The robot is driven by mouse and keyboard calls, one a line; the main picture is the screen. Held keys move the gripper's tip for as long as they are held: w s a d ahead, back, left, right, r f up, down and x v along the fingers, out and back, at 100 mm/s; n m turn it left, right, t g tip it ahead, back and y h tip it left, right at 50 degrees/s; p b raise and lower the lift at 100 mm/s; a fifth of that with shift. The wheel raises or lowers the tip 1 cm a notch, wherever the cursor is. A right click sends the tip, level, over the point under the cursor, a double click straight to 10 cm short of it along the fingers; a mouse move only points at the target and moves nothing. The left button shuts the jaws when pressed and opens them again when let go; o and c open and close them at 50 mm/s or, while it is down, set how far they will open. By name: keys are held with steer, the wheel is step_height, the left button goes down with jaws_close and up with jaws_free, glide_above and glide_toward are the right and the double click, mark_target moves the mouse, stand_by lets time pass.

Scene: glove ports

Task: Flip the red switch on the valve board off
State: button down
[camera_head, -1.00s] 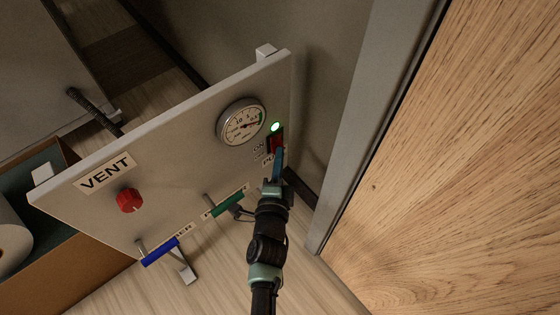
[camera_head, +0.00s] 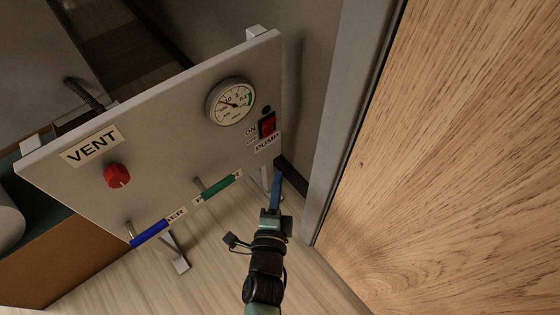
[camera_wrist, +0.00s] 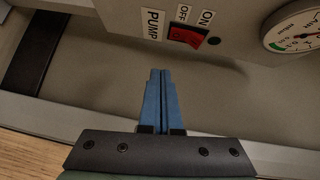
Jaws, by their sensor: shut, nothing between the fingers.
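The red switch (camera_head: 267,125) sits on the right side of the white valve board (camera_head: 160,105), beside ON/OFF lettering and above a PUMP label (camera_head: 267,143). The small indicator lamp (camera_head: 266,110) above it is dark. In the wrist view the red switch (camera_wrist: 185,37) is near the top, with the OFF label on the side toward PUMP. My gripper (camera_head: 277,174) is below the board's lower right edge, apart from the switch. In the wrist view its blue fingers (camera_wrist: 160,85) are together and empty, pointing toward the board.
The board also carries a round gauge (camera_head: 231,101), a red VENT knob (camera_head: 117,175), a green-handled lever (camera_head: 217,185) and a blue-handled lever (camera_head: 158,228). A grey frame and wooden panel (camera_head: 460,160) stand to the right. A cardboard box (camera_head: 60,255) is at lower left.

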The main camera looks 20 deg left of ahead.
steer(key=shift+f+v, duration=0.2)
steer(key=shift+v, duration=0.6)
steer(key=shift+f+v, duration=0.15)
steer(key=shift+v, duration=0.65)
